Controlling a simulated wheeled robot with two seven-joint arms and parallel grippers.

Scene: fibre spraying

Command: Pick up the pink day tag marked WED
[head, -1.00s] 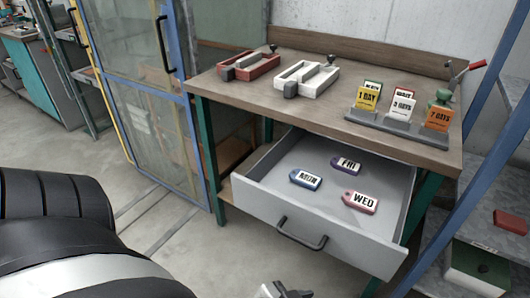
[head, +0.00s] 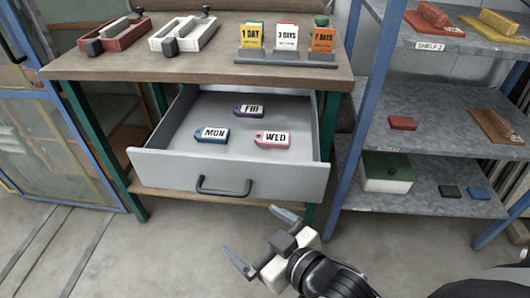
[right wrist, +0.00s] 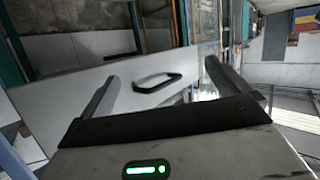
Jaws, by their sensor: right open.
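The pink day tag marked WED (head: 272,139) lies flat in the open drawer (head: 165,170), at the right of the three tags there. The blue MON tag (head: 211,135) lies to its left and the purple FRI tag (head: 249,111) lies behind. My right gripper (head: 256,242) is open and empty, outside the drawer, below and in front of its front panel. In the right wrist view its two fingers (right wrist: 160,92) stand apart, with the drawer handle (right wrist: 157,82) beyond between them. The tags are hidden in that view. My left gripper is not in view.
The workbench top (head: 200,68) overhangs the back of the drawer. It carries a red clamp frame (head: 110,36), a white one (head: 183,36) and a card stand (head: 287,56). A shelf rack with a blue post (head: 362,110) stands at the right. Floor in front is clear.

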